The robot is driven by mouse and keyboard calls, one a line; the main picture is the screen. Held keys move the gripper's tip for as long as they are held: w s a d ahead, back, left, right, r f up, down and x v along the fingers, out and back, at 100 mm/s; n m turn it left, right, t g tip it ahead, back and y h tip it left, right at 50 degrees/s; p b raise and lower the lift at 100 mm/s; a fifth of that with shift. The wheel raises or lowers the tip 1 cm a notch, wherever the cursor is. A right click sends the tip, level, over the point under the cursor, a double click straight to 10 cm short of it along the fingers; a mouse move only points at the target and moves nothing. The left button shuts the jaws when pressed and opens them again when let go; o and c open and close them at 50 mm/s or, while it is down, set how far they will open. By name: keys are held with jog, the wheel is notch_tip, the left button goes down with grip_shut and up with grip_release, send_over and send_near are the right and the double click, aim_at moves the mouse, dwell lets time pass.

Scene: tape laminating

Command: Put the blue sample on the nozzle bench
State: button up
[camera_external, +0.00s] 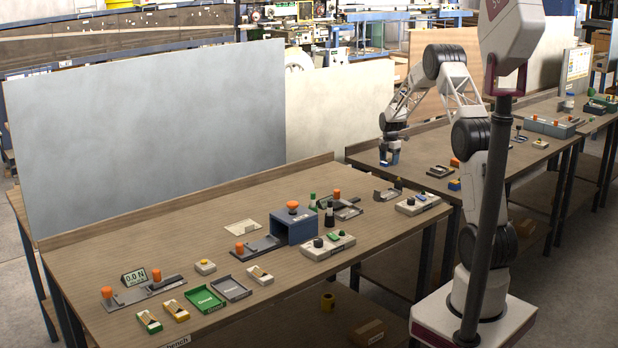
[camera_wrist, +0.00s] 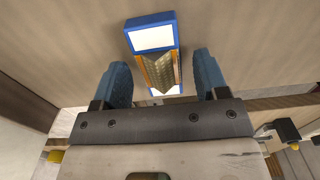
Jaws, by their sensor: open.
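The blue sample (camera_wrist: 150,32) shows in the wrist view as a small block with a blue rim, white label areas and a ribbed tan middle. It lies against a wood-coloured surface. My gripper (camera_wrist: 162,78) is open, with one blue finger on each side of the sample and gaps on both sides. In the external view my gripper (camera_external: 390,157) is low over the far bench (camera_external: 420,155), near its left end. The sample cannot be told apart from the blue fingers there. I cannot tell which bench is the nozzle bench.
A small blue and yellow item (camera_external: 454,184) and a dark tray (camera_external: 439,171) lie right of my gripper. The near bench (camera_external: 130,250) holds a blue box (camera_external: 293,228), fixtures with orange knobs, and green, yellow and white samples. A tall panel (camera_external: 150,130) stands behind it.

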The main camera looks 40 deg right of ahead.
notch_tip(320, 180, up, 12)
jog(key=shift+f, duration=0.15)
dwell(0.5)
dwell(0.5)
jog(key=s+a+r+m, duration=0.3)
jog(key=s+a+r, duration=0.35)
jog(key=a, duration=0.35)
jog(key=s+a+r+m+t, duration=0.1)
jog(key=s+a+r+m, duration=0.2)
jog(key=s+a+r, duration=0.5)
jog(key=s+a+r+m, duration=0.3)
jog(key=s+a, duration=0.3)
jog(key=a, duration=0.6)
jog(key=s+a+f+m, duration=0.1)
jog(key=s+a+m, duration=0.2)
jog(key=s, duration=0.7)
jog(key=s+a+f+m+t, duration=0.1)
jog(key=s+a+m, duration=0.2)
jog(key=s+a, duration=0.4)
jog(key=s+a+f+m, duration=0.1)
jog(key=s+a+m, duration=0.2)
jog(key=s, duration=1.1)
jog(key=a, duration=0.2)
jog(key=shift+a+f+t, duration=0.3)
